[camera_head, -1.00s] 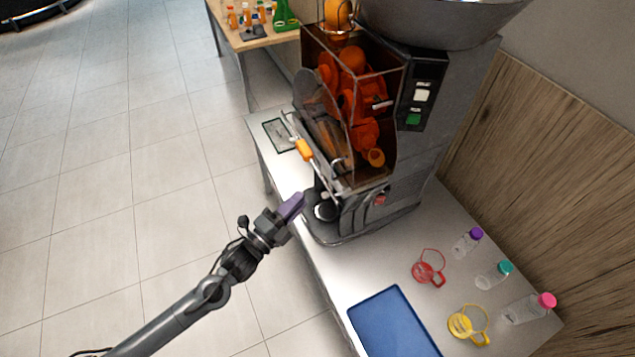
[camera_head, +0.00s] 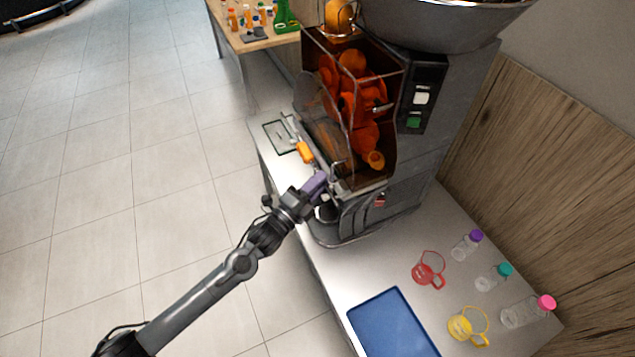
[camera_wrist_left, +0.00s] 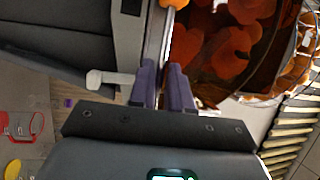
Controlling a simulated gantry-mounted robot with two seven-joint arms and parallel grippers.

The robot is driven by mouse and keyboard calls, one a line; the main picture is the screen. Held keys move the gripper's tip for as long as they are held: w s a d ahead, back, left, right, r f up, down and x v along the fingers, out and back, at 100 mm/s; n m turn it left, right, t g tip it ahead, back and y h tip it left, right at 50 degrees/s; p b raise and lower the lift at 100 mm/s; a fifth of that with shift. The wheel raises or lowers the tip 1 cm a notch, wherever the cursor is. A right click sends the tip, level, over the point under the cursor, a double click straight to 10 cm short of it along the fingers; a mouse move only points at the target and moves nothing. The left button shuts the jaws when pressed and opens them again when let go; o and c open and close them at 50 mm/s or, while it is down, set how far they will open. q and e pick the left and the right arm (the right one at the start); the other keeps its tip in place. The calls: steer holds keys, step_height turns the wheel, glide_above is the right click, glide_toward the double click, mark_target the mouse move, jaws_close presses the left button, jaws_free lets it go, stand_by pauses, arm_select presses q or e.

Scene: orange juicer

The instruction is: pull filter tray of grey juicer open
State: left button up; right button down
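The grey juicer (camera_head: 405,165) stands on the counter, with a dark clear front housing holding orange parts. A narrow metal strip with an orange piece (camera_head: 305,152) runs along its front below the housing; I take it to be the filter tray's edge, though its outline is unclear. My left gripper (camera_head: 322,178) has purple fingers close against the juicer's front at the strip's lower end. In the left wrist view the gripper (camera_wrist_left: 163,75) is open, its fingers a little apart with a light metal edge between or just beyond them. Contact cannot be told. My right gripper is not in view.
A pale spout (camera_wrist_left: 108,80) sticks out left of the fingers in the wrist view. A blue tray (camera_head: 393,325), red jug (camera_head: 428,270), yellow jug (camera_head: 467,325) and capped bottles (camera_head: 495,276) stand on the counter (camera_head: 345,268). The floor at left is free.

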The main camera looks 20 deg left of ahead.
arm_select(q)
jaws_close()
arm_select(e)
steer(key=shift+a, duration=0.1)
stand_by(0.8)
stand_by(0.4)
